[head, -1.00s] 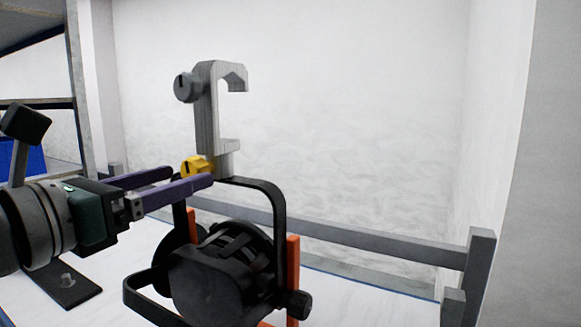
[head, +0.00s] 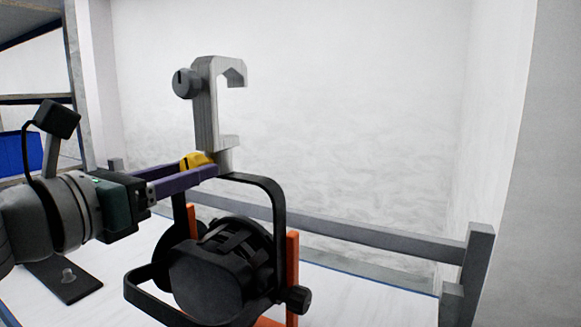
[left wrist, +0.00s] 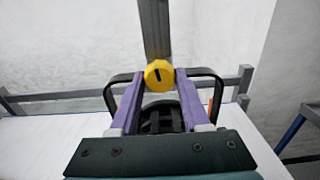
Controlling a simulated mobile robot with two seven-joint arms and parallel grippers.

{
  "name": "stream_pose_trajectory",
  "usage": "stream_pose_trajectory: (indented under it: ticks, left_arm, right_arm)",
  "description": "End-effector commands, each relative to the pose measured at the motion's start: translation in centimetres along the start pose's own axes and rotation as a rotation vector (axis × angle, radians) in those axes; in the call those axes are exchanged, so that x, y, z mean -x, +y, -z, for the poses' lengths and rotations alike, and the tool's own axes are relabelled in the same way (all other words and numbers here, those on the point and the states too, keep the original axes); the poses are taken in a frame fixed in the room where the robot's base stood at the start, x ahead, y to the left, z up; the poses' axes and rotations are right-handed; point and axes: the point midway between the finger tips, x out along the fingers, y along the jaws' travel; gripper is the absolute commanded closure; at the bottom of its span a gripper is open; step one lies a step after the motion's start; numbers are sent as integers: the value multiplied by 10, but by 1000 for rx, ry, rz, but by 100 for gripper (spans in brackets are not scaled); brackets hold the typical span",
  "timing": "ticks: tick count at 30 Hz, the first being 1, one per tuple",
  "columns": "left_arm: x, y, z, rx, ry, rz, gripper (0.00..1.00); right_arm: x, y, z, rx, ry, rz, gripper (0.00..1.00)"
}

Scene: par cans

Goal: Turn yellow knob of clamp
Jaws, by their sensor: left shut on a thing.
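The yellow knob (head: 193,161) sits at the foot of the grey clamp (head: 206,112), partly hidden by a finger in the head view. The clamp stands upright on the black yoke of a par can (head: 213,280). My left gripper (head: 205,167) has its purple fingers shut on the knob. In the left wrist view the knob (left wrist: 159,75) lies between the two fingertips, its black slot tilted slightly from upright. My right gripper is in neither view.
The par can stands on a white table with a grey rail (head: 345,231) behind it. Orange uprights (head: 292,265) flank the can. A dark plate (head: 66,280) lies at the left. A blue bin (head: 20,155) sits on shelving at far left.

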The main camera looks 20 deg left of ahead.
Motion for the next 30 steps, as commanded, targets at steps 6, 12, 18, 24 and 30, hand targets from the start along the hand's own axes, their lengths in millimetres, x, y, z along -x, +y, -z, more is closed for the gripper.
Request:
stream_pose_trajectory:
  ticks: [6, 12, 18, 24, 30]
  left_arm:
    - [0, 0, 0, 0, 0, 0, 90]
    - [0, 0, 0, 0, 0, 0, 100]
    - [0, 0, 0, 17, 0, -1, 100]
    - [0, 0, -1, 95, -1, -1, 100]
    - [0, 0, -1, 246, -1, -1, 100]
  right_arm:
    - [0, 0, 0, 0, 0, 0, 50]
    - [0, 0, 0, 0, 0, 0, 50]
    - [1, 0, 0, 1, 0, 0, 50]
    - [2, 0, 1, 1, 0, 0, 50]
    - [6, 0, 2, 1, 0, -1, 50]
